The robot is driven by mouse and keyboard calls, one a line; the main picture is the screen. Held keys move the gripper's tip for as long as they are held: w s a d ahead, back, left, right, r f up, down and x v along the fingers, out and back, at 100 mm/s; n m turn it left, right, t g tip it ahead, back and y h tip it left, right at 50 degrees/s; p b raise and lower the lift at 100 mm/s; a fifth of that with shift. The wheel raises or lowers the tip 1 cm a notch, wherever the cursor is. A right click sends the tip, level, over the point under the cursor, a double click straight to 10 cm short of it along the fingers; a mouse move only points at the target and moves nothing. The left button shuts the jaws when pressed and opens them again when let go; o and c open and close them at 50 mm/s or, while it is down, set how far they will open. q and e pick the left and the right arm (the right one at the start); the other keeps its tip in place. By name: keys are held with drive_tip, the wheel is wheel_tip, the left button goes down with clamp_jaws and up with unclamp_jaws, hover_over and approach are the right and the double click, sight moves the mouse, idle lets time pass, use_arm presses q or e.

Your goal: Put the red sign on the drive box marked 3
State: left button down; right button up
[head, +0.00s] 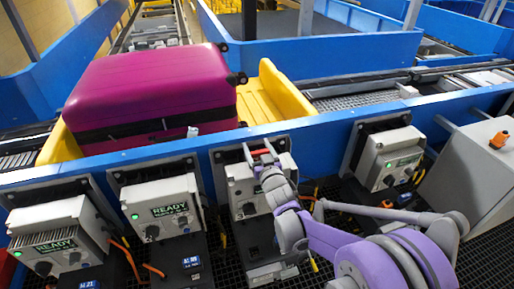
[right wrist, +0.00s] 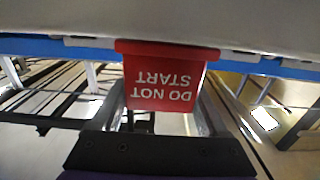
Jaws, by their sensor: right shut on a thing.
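My right gripper (head: 264,160) is at the upper front of the third drive box from the left (head: 240,190), which seems to bear a small 3. In the right wrist view, its two fingers (right wrist: 165,120) are shut on the red sign (right wrist: 165,82). The sign reads DO NOT START, upside down in that view, and its lipped edge lies against or very near a pale surface. I cannot tell whether they touch. In the head view only a thin red edge of the sign shows; the arm hides part of the box. My left gripper is not in view.
Behind the blue rail (head: 330,125), a magenta suitcase (head: 150,95) lies in a yellow tray (head: 275,95). A grey box with an orange knob (head: 470,170) stands at the right.

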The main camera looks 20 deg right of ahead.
drive_tip(key=shift+f, duration=0.15)
drive_tip(key=o, duration=1.1)
drive_tip(key=shift+c, duration=0.2)
drive_tip(key=o, duration=0.3)
drive_tip(key=shift+r, duration=0.25)
drive_tip(key=s+f+g, duration=0.4)
drive_tip(key=s, duration=0.8)
drive_tip(key=s+f+g+b, duration=0.1)
drive_tip(key=s+f+g, duration=0.3)
drive_tip(key=s, duration=0.9)
drive_tip(key=s+f+g, duration=0.4)
drive_tip(key=s+f, duration=0.1)
drive_tip(key=s, duration=0.7)
drive_tip(key=shift+s+a+f+g+h+b, duration=0.1)
drive_tip(key=shift+s+f+g+h+b, duration=0.2)
drive_tip(key=shift+g+b, duration=0.1)
